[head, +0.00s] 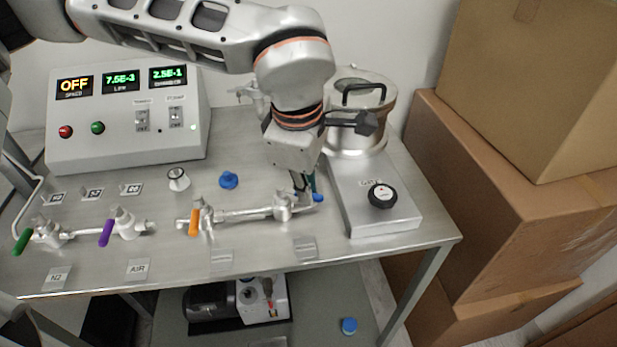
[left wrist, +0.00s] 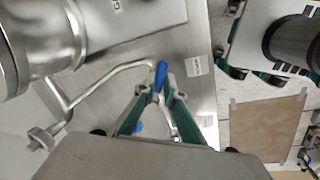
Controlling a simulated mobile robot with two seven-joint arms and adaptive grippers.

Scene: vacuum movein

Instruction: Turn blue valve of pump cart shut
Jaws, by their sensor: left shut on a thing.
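The pump cart (head: 130,200) has a steel top with a row of valves along its front. The blue valve (head: 318,197) is at the right end of the pipe; only part of its blue handle shows beside my fingers. My left gripper (head: 307,192) reaches down from above and is shut on this handle. In the left wrist view, the blue handle (left wrist: 161,76) stands between the two green-padded fingertips (left wrist: 160,94), its tip pointing past them. The fingers hide the lower part of the handle.
Orange (head: 194,222), purple (head: 106,232) and green (head: 21,242) valve handles stand to the left. A control box (head: 128,120) is at the back left. A lidded steel chamber (head: 358,115) stands close behind my gripper. Cardboard boxes (head: 490,190) crowd the right side.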

